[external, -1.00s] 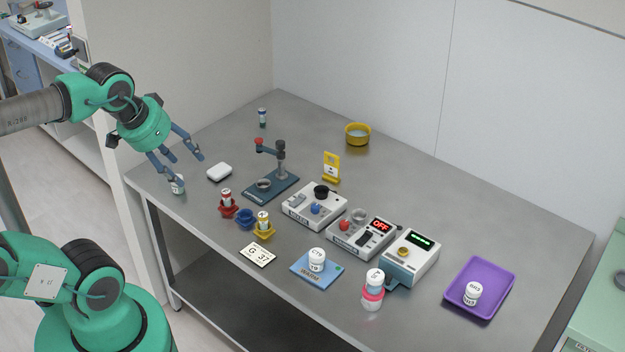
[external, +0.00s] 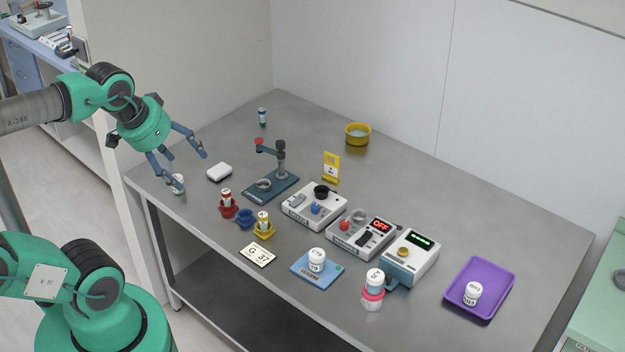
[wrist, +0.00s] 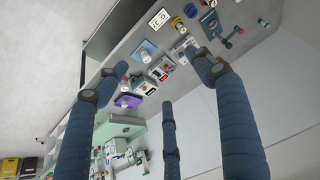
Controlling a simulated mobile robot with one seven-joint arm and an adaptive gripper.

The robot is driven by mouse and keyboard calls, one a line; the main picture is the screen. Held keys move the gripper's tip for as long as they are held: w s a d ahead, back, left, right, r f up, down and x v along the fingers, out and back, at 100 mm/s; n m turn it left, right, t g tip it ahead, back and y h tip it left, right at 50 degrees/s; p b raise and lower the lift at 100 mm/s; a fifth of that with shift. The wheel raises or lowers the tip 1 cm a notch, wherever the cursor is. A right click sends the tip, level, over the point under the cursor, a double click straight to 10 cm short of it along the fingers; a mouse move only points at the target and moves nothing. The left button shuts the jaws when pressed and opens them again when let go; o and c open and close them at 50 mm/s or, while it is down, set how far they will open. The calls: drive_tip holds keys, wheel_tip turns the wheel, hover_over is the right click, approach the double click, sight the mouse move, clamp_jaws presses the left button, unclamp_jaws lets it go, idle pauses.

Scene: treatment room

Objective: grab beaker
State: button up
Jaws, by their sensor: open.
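My gripper (external: 188,170) hangs over the far-left end of the grey table, its fingers spread open with nothing held. It also shows in the wrist view (wrist: 158,66). No object is plainly marked as the beaker. A small clear vessel (external: 358,214) sits on the white device with the red OFF display, well right of my gripper. Another small clear dish (external: 264,184) sits on the dark blue stand (external: 284,187). A small white-capped vial (external: 178,186) stands near the table's left edge, close to the lower fingertip; whether they touch is unclear.
A white block (external: 219,172) lies right of my gripper. Red, blue and yellow holders (external: 245,219) and several white devices (external: 314,205) fill the middle. White jars stand on a blue pad (external: 328,277) and purple tray (external: 498,271). A yellow bowl (external: 358,134) is at the back.

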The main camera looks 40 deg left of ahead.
drive_tip(key=w+a+r+g+y+p, duration=0.1)
drive_tip(key=w+a, duration=0.8)
drive_tip(key=w, duration=0.2)
drive_tip(key=w+a+g+p, duration=0.1)
drive_tip(key=w+a+p, duration=0.1)
drive_tip(key=w+a, duration=0.75)
drive_tip(key=w+a+f+m+g+p, duration=0.1)
drive_tip(key=w+a+f, duration=0.35)
drive_tip(key=a, duration=0.35)
drive_tip(key=w+a+f+g, duration=0.1)
drive_tip(key=w+a+f, duration=0.3)
drive_tip(key=w+a, duration=0.25)
drive_tip(key=m+g+h+p, duration=0.1)
drive_tip(key=g+p, duration=0.1)
hover_over(163, 162)
drive_tip(key=w+a, duration=0.2)
drive_tip(key=a, duration=0.1)
wheel_tip(163, 162, down, 24)
drive_tip(key=shift+s+d+f, duration=0.1)
drive_tip(key=shift+f, duration=4.35)
